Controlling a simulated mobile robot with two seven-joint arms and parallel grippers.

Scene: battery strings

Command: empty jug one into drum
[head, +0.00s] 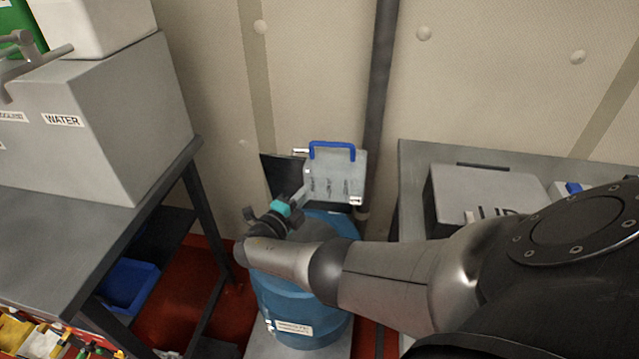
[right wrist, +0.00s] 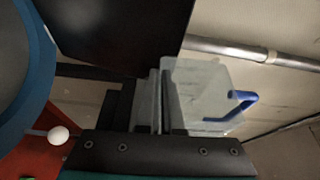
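The jug (head: 347,181) is a pale grey, translucent box with a blue handle (head: 333,146). In the head view it is above the back of the blue drum (head: 300,300), handle at the top. My right gripper (head: 303,191) reaches in over the drum and meets the jug's lower left side. It appears shut on the jug. In the right wrist view the jug (right wrist: 198,92) is at the fingertips, its blue handle to the right, and the drum (right wrist: 35,95) shows at the left edge. The drum's opening and the jug's contents are hidden. My left gripper is not in view.
A dark panel (head: 283,176) stands behind the drum beside the jug. A vertical pipe (head: 381,90) runs up the wall behind. A bench with a grey tank marked WATER (head: 100,120) is on the left. A bench with a grey case (head: 485,190) is on the right.

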